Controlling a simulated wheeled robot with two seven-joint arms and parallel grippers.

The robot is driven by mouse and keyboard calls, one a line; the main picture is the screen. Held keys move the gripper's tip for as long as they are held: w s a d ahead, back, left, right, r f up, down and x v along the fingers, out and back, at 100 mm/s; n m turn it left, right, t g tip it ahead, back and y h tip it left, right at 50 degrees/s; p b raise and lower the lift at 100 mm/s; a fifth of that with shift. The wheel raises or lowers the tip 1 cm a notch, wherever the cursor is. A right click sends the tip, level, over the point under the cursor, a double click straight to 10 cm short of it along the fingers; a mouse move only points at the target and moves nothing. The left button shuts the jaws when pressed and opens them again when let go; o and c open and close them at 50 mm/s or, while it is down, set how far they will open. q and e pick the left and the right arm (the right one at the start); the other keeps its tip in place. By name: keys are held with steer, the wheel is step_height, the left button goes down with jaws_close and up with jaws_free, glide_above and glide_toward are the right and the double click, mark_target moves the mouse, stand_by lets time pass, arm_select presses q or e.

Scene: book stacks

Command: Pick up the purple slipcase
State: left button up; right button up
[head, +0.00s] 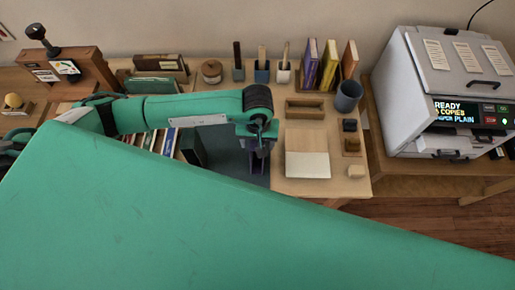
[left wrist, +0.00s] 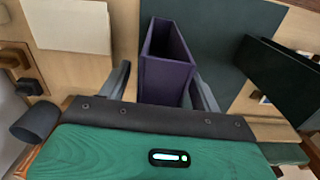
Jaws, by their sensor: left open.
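The purple slipcase (left wrist: 165,81) is an open, hollow box standing on a dark mat (left wrist: 205,25) in the left wrist view. Its open side faces up toward the camera. My left gripper (left wrist: 161,72) is open, with one finger on each side of the slipcase; I cannot tell whether either finger touches it. In the head view, my left gripper (head: 262,138) points down over the slipcase (head: 258,163), which is partly hidden below it. My right gripper is not in view.
A dark bookend-like block (left wrist: 283,75) stands right of the slipcase in the left wrist view. In the head view, a row of books (head: 165,141) is left, a pale pad (head: 307,165) right, and upright books (head: 328,65) and a cup (head: 348,96) behind.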

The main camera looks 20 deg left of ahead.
arm_select(q)
steer(key=shift+f, duration=0.2)
steer(key=c, duration=1.4)
steer(key=shift+o, duration=0.2)
